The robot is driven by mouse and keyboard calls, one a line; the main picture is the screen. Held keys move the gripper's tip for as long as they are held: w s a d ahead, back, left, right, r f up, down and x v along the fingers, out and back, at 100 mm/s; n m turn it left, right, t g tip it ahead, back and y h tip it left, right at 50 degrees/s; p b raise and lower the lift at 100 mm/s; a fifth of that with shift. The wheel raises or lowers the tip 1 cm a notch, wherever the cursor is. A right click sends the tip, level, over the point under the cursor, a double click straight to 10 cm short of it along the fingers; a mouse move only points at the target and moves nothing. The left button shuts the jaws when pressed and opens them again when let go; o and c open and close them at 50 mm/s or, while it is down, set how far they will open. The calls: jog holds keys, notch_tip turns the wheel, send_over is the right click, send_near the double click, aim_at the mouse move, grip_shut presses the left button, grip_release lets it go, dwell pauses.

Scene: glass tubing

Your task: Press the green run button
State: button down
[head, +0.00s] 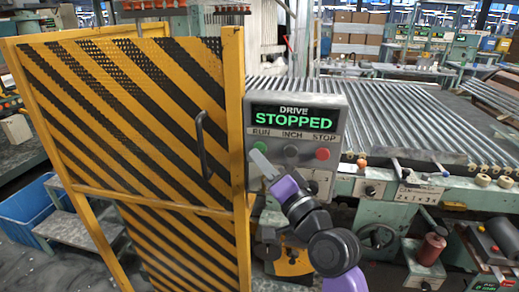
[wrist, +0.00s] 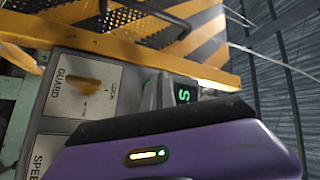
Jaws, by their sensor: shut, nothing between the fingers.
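The green run button (head: 260,146) sits under the RUN label on the grey control panel (head: 338,118), at the left of the button row. The panel's display (head: 293,118) reads DRIVE STOPPED. My gripper (head: 260,161) is shut and empty, its pale fingertips just below the green button in the picture. I cannot tell whether they touch it. In the wrist view my gripper (wrist: 159,91) points at the panel, with a green letter of the display beside the fingers.
A yellow-and-black striped guard door (head: 130,110) with a handle (head: 204,145) stands close on the left. A GUARD switch (wrist: 84,82) shows in the wrist view. Rollers extend behind the panel.

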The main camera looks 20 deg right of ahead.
jog(key=shift+w+d, duration=0.25)
jog(key=shift+w, duration=0.1)
jog(key=shift+w+d+b, duration=0.3)
jog(key=shift+w+b, duration=0.1)
jog(key=shift+b, duration=0.05)
dwell(0.9)
jog(key=shift+s, duration=0.1)
jog(key=shift+s+a+p, duration=0.45)
jog(key=shift+s+a, duration=0.05)
jog(key=shift+s, duration=0.15)
